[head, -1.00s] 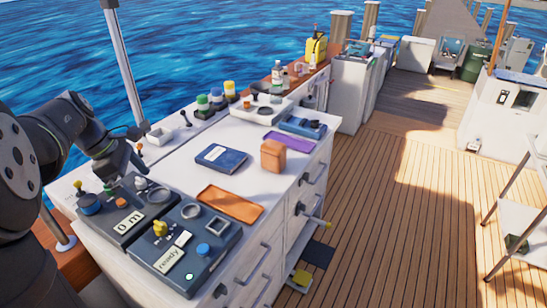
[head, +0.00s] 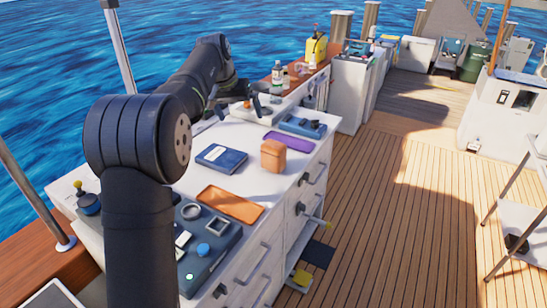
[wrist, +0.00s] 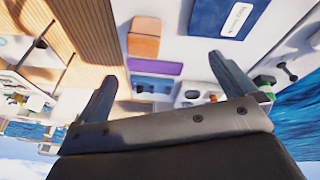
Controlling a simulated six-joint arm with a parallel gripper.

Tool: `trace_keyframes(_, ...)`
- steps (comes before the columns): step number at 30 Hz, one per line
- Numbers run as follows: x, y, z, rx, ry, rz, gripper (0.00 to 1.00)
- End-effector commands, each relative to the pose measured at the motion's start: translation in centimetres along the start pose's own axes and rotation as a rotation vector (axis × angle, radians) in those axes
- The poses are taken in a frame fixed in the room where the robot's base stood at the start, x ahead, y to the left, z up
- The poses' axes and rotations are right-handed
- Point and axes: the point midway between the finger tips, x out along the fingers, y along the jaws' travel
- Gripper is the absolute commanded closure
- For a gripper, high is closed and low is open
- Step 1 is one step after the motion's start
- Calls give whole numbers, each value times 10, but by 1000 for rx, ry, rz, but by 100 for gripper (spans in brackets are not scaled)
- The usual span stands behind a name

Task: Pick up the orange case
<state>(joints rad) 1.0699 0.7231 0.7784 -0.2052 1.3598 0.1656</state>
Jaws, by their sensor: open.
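The orange case (head: 273,156) is a small upright box with a lid, standing on the white counter near its right edge. It also shows in the wrist view (wrist: 144,37), at the upper middle, beyond my fingertips and a little left of centre between them. My gripper (head: 256,103) is over the far part of the counter, behind the case and apart from it. Its two fingers are spread with nothing between them in the wrist view (wrist: 160,75).
On the white counter (head: 256,190) lie a dark blue book (head: 221,158), an orange tray (head: 230,204), a purple mat (head: 289,141) and a blue tray (head: 302,125). A control panel (head: 210,245) is at the near end. Counter around the case is mostly clear.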

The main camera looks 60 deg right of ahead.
Motion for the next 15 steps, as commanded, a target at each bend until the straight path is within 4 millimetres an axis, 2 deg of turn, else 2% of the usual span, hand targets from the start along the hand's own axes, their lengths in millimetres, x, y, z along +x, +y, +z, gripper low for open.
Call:
trace_keyframes(1,7,15,-10,85,11,-2,0)
trace_keyframes(3,14,31,-21,198,26,-6,0)
trace_keyframes(8,25,62,-38,401,52,-17,0)
trace_keyframes(15,65,54,-25,405,50,-17,0)
